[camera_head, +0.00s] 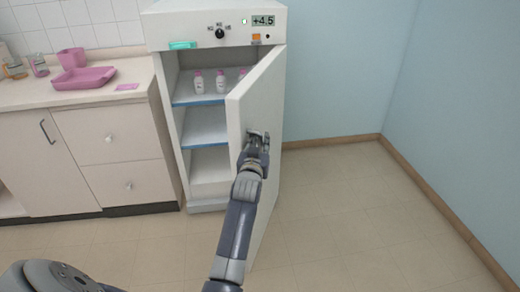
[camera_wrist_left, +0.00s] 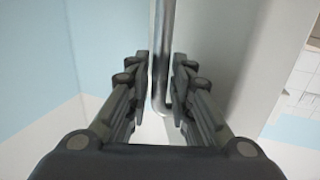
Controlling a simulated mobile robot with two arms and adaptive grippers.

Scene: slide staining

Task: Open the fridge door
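The white fridge (camera_head: 165,32) stands against the back wall in the head view. Its door (camera_head: 264,95) is partly open, hinged at the right and swung out toward me. My left gripper (camera_head: 257,137) is at the outer face of the door. In the head view the handle is mostly hidden by the gripper. My right gripper is not in view.
Inside the fridge, several small white bottles with pink caps (camera_head: 198,81) stand on the top shelf. A counter (camera_head: 30,93) with a pink tray (camera_head: 84,78) stands at the left. The floor (camera_head: 340,200) to the right of the door is clear, up to the blue wall (camera_head: 460,90).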

